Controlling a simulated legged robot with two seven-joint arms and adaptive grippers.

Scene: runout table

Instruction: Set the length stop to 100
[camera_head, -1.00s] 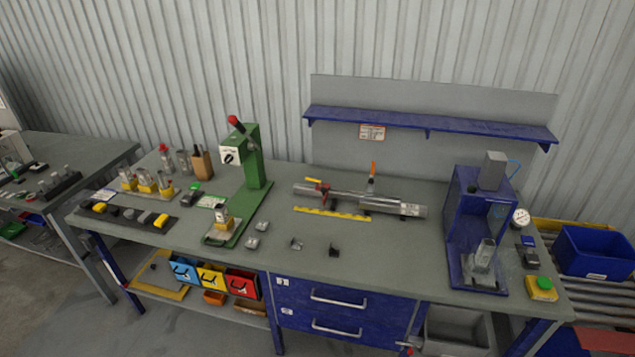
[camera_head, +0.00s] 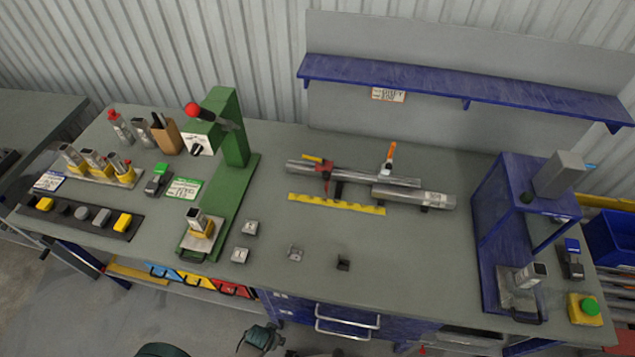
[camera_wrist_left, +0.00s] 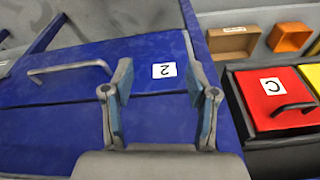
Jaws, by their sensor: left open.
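The length stop is a round steel rail (camera_head: 355,177) at the back middle of the bench. A red clamp (camera_head: 326,170) with a small yellow lever sits near its left end. A part with an upright orange lever (camera_head: 391,154) stands further right, and a yellow scale strip (camera_head: 336,204) lies in front; its figures are too small to read. My left gripper (camera_head: 262,338) is at the bottom edge of the head view, below the bench's front edge and well apart from the stop. In the left wrist view my left gripper (camera_wrist_left: 163,112) is open and empty. My right gripper is not in view.
A green press (camera_head: 235,135) stands left of the rail and a blue press frame (camera_head: 490,210) right of it. A blue drawer (camera_wrist_left: 60,110) and a red bin (camera_wrist_left: 280,95) face the wrist camera.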

